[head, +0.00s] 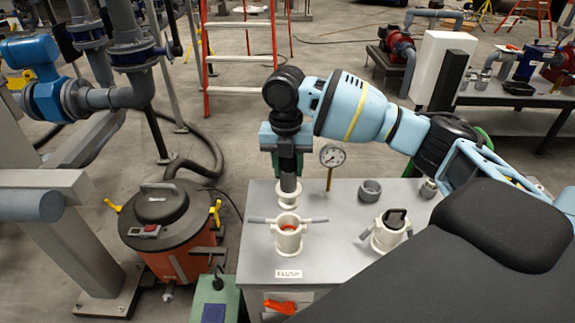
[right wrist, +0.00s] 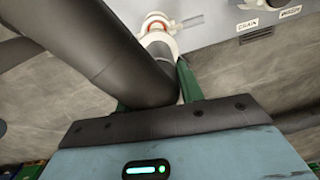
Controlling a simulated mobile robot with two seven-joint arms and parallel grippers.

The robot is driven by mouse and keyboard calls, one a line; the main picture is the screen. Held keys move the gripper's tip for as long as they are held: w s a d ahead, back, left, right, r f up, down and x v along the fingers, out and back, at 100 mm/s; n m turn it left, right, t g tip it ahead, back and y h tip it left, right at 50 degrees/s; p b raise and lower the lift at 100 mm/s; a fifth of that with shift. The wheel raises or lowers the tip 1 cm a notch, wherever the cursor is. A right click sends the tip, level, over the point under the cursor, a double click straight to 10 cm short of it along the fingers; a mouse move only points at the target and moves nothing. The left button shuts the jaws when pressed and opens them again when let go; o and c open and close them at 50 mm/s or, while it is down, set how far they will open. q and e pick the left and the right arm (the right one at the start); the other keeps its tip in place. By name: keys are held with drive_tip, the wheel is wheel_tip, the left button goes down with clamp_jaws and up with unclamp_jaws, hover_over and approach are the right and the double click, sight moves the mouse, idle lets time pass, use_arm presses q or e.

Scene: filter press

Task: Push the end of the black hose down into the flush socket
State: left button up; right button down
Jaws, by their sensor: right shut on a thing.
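My right gripper (head: 287,172) points down over the grey bench, its green fingers shut on the black hose. The hose's dark end (head: 289,183) shows below the fingers, at a white flanged collar (head: 287,197). I cannot tell whether this collar is on the hose or stands on the bench. The flush socket (head: 289,243), white with a red ring inside and grey side levers, is just nearer, above its FLUSH label. The hose and collar look apart from its mouth. In the right wrist view the thick hose (right wrist: 115,50) runs between the fingers and hides part of the white fitting. My left gripper is not in view.
A second white socket (head: 390,232) with a dark insert stands at the right of the bench (head: 335,262). A gauge (head: 333,156) and a grey ring (head: 370,190) are behind. An orange drum vacuum (head: 168,240) stands on the floor at left.

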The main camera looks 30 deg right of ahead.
sight(288, 186)
drive_tip(key=shift+f, duration=0.6)
wheel_tip(288, 186, down, 4)
drive_tip(key=shift+f, duration=0.1)
drive_tip(key=shift+f+b, duration=0.55)
drive_tip(key=shift+f, duration=0.05)
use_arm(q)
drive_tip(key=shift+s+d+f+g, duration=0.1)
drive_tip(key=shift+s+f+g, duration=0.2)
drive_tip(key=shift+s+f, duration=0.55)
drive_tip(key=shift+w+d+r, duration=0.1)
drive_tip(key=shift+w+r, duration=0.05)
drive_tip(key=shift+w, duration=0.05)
